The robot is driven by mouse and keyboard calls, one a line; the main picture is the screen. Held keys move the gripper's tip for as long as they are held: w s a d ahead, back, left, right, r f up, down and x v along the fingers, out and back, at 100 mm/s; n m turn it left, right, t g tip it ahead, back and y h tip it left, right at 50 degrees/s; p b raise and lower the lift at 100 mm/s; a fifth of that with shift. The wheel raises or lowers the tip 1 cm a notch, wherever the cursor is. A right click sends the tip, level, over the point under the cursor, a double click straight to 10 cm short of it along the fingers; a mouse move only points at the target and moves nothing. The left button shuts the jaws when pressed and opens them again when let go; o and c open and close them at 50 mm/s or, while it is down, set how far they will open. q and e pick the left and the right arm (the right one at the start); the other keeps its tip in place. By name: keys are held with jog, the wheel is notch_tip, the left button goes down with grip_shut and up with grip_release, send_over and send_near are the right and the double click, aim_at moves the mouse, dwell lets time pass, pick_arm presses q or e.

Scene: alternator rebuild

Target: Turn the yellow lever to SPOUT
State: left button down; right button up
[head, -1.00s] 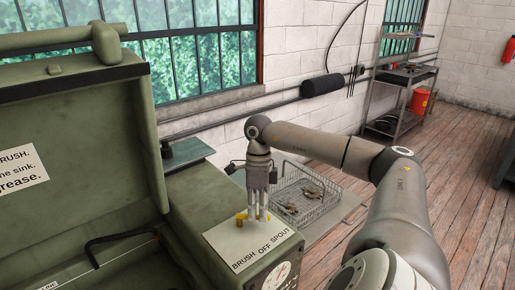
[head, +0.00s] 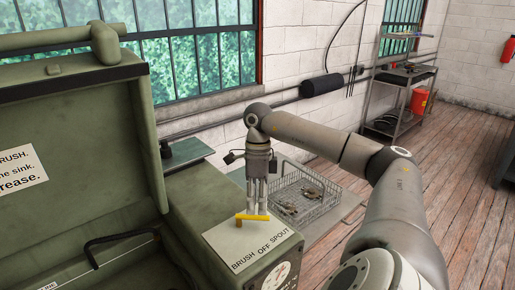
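The yellow lever (head: 254,217) sits on a white label plate (head: 262,253) on top of the green machine's box. The plate reads BRUSH, OFF, SPOUT from left to right. The lever's bar lies roughly left to right in the picture, with a knob-like end at its left. My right gripper (head: 257,207) points down, its fingertips right at the lever's bar and partly behind it. The fingers look close together; whether they grip the bar or only touch it cannot be told. My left gripper is not in view.
The green machine's raised lid (head: 75,140) stands at the left, with a black bent hose (head: 120,237) in the open basin. A round gauge (head: 276,275) is on the box's front. A wire basket (head: 305,200) with parts lies behind my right gripper. A shelf cart (head: 400,100) stands farther back.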

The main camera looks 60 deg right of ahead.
notch_tip(320, 180, up, 9)
jog(key=w+d, duration=0.1)
jog(key=shift+d+f, duration=0.15)
jog(key=shift+d, duration=0.1)
dwell(0.4)
dwell(0.3)
dwell(0.7)
